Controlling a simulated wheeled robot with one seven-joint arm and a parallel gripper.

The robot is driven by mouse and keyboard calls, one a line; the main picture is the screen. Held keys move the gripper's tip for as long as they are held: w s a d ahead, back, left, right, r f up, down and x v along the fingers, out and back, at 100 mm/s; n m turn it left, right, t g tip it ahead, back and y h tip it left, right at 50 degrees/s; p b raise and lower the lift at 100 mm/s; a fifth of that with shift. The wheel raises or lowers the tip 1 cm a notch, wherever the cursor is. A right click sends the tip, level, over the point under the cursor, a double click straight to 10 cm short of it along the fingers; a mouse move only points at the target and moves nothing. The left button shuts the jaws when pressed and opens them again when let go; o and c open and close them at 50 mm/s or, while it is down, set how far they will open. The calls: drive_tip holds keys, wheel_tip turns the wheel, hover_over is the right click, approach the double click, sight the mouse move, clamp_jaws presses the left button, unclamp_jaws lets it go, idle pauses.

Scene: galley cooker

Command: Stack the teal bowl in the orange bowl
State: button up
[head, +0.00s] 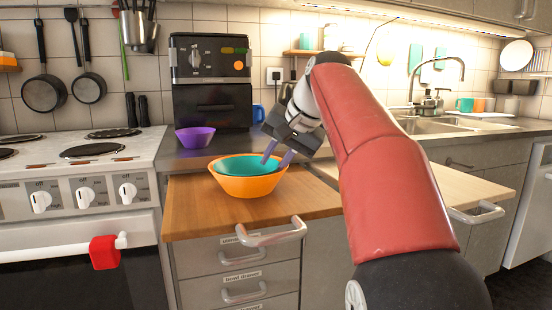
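The teal bowl (235,163) sits inside the orange bowl (247,186), its rim a little above the orange rim. The orange bowl stands upright on the wooden pull-out board (195,205). My gripper (274,161) points down at the right side of the two bowls. Its two fingers are apart with a gap between them, one in front of the teal bowl's inner side and one near the right rim. I cannot tell whether either finger touches a bowl.
A purple bowl (195,137) stands on the counter behind, before a black coffee machine (211,80). A blue mug (258,113) is beside it. The cooker (85,165) is at the left, the sink (430,125) at the right. The board's front is free.

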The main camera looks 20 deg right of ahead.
drive_tip(key=shift+r, duration=0.4)
drive_tip(key=p+v, duration=0.4)
drive_tip(key=v, duration=0.8)
drive_tip(key=shift+p, duration=0.4)
drive_tip(key=shift+d+r, duration=0.1)
drive_tip(key=shift+d, duration=0.05)
